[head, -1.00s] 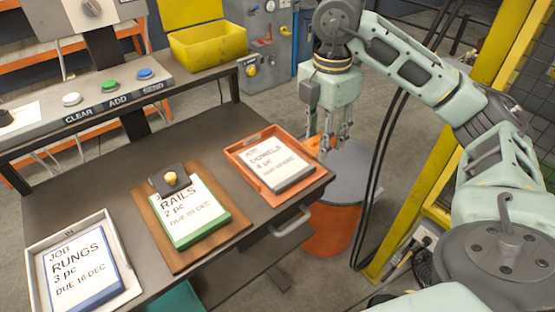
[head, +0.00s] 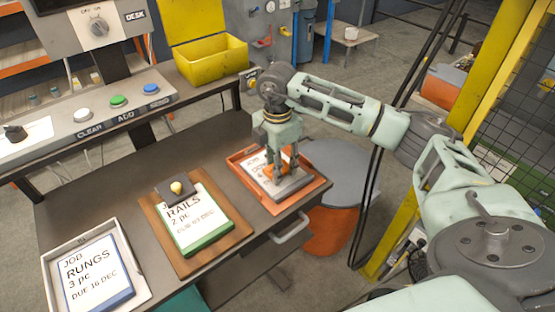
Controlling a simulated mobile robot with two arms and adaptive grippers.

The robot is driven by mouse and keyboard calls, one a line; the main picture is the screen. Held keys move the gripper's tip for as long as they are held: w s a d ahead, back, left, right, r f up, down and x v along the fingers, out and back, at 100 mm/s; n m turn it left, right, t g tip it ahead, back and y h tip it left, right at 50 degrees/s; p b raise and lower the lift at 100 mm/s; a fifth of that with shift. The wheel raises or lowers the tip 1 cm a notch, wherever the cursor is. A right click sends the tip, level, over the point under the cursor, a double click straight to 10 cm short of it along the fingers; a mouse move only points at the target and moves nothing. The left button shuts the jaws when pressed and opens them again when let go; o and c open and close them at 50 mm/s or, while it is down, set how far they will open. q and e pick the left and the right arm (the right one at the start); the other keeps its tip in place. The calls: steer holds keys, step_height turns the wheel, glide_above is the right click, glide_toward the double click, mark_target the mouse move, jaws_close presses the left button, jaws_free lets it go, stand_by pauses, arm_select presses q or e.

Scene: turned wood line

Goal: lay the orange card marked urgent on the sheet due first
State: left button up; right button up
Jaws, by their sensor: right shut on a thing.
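Three job sheets lie on the dark desk. The RUNGS sheet (head: 92,272), 3 pc, appears to read due 16 DEC and lies in a white tray. The RAILS sheet (head: 197,222), 2 pc, is on a brown clipboard; its date looks like 03 DEC but is small. The DOWELS sheet (head: 254,161) is in an orange tray (head: 238,159), mostly hidden behind my gripper; its date cannot be read. My right gripper (head: 283,172) points down over the DOWELS sheet, shut on a small orange piece, apparently the orange card (head: 267,172). Its marking cannot be read. My left gripper is out of view.
A console (head: 100,117) with white, green and blue buttons runs along the desk's back left. A yellow bin (head: 208,60) stands behind. An orange drum with a grey lid (head: 335,165) is right of the desk, beside a yellow post.

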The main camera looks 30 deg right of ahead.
steer(key=shift+f, duration=0.1)
steer(key=shift+f, duration=0.15)
steer(key=o, duration=0.9)
